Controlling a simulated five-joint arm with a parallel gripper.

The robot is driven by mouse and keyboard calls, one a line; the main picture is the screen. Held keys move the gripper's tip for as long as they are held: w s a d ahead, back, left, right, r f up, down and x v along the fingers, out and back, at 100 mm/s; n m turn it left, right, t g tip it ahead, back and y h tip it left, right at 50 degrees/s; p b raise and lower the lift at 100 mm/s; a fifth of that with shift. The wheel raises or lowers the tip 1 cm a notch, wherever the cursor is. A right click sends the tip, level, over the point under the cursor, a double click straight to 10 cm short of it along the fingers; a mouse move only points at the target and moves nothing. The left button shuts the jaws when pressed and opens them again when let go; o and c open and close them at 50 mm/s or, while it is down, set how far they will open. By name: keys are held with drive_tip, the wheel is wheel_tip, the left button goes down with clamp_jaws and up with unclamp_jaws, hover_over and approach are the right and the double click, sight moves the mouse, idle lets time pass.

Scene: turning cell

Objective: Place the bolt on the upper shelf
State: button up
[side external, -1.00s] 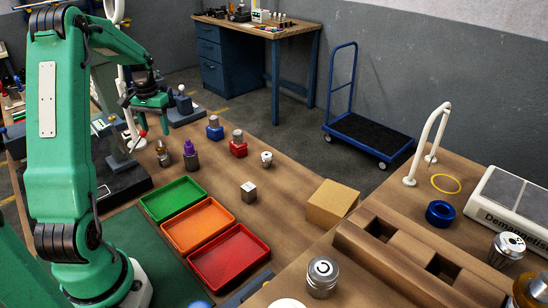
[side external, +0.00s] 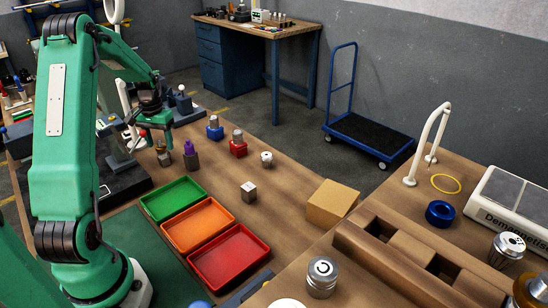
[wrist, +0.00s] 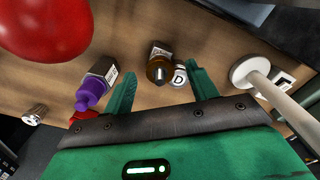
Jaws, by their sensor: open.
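My gripper (side external: 156,130) is open and empty at the left of the wooden bench, low above a small dark bottle (side external: 163,154). In the wrist view its two green fingers (wrist: 160,76) are spread. A brown bottle with a metal top (wrist: 158,64) shows between and beyond the fingertips, with a small silver cylinder marked D (wrist: 179,75) beside it. A purple-topped bottle (wrist: 92,88) is outside the left finger; it also shows in the side view (side external: 190,156). I cannot make out a bolt or an upper shelf for certain in either view.
Green (side external: 172,185), orange (side external: 187,236) and red (side external: 250,257) trays stand empty on the bench. Blue-based (side external: 214,133) and red-based (side external: 238,150) items stand behind them. A red ball (wrist: 45,22) and a white post (wrist: 258,82) are close in the wrist view.

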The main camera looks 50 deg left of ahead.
drive_tip(key=shift+f, duration=1.1)
clamp_jaws()
drive_tip(key=shift+r, duration=0.2)
wheel_tip(320, 180, up, 10)
drive_tip(key=shift+f, duration=0.15)
idle(0.6)
